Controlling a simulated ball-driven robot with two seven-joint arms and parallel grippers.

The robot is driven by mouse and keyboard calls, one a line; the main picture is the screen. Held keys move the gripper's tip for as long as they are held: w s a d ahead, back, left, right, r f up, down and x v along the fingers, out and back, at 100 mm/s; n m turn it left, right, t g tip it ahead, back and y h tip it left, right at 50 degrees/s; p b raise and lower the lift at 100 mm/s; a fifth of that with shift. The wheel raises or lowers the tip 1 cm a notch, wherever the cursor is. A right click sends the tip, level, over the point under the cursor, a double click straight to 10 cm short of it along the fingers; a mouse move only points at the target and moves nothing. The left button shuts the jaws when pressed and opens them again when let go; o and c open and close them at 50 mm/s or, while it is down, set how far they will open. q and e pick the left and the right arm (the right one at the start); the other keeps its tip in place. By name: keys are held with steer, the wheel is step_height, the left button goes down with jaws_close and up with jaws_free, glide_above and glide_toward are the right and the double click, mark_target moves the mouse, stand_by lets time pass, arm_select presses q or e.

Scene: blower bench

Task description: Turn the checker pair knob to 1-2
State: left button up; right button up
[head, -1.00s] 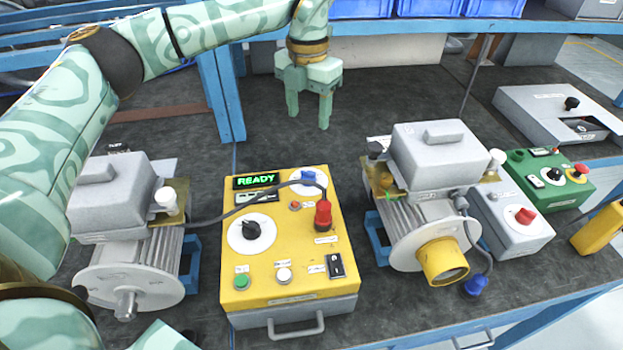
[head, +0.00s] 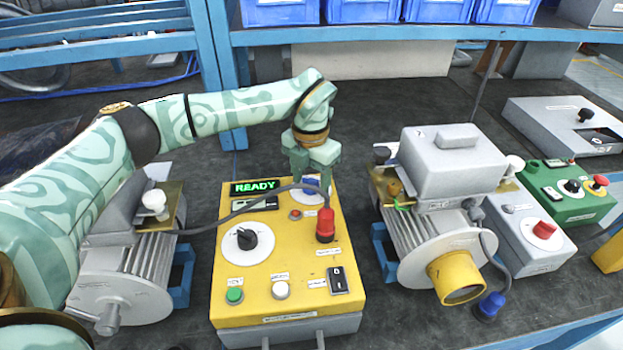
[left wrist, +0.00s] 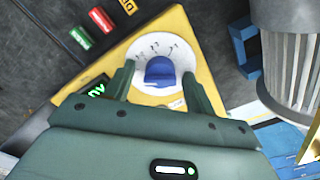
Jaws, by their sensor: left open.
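The yellow checker box (head: 228,290) stands on the bench, its display (head: 256,186) reading READY in green. A blue knob (head: 312,188) on a white dial sits at its back right corner, partly hidden by my left gripper (head: 313,182) in the head view. In the left wrist view the blue knob (left wrist: 160,71) lies between the two open fingers of my left gripper (left wrist: 164,80), on a white dial (left wrist: 150,46) with small marks that I cannot read. Whether the fingers touch it I cannot tell. A black knob (head: 247,238) sits on another white dial at left. My right gripper is not in view.
A red plug (head: 326,225) with a grey cable stands on the box close to the blue knob. Grey blower motors (head: 120,290) (head: 455,165) flank the box. A grey box (head: 520,230) and green box (head: 570,190) are at right.

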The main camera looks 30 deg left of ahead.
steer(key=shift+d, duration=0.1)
arm_select(q)
steer(key=c, duration=1)
steer(key=shift+o, duration=0.2)
steer(key=shift+r+m+p, duration=0.25)
steer(key=shift+m+p, duration=0.25)
steer(key=shift+p, duration=0.25)
steer(key=shift+r+m+p, duration=0.1)
steer(key=shift+m+p, duration=1)
steer(key=m+p, duration=0.2)
steer(key=shift+m, duration=0.4)
steer(key=shift+f+m+p, duration=0.2)
steer(key=shift+m+p, duration=0.35)
steer(key=shift+m, duration=0.25)
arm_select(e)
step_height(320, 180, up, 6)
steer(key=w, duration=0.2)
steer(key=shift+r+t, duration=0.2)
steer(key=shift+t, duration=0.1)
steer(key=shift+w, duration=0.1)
arm_select(q)
steer(key=o, duration=1)
steer(key=shift+f, duration=0.1)
steer(key=shift+c, duration=0.2)
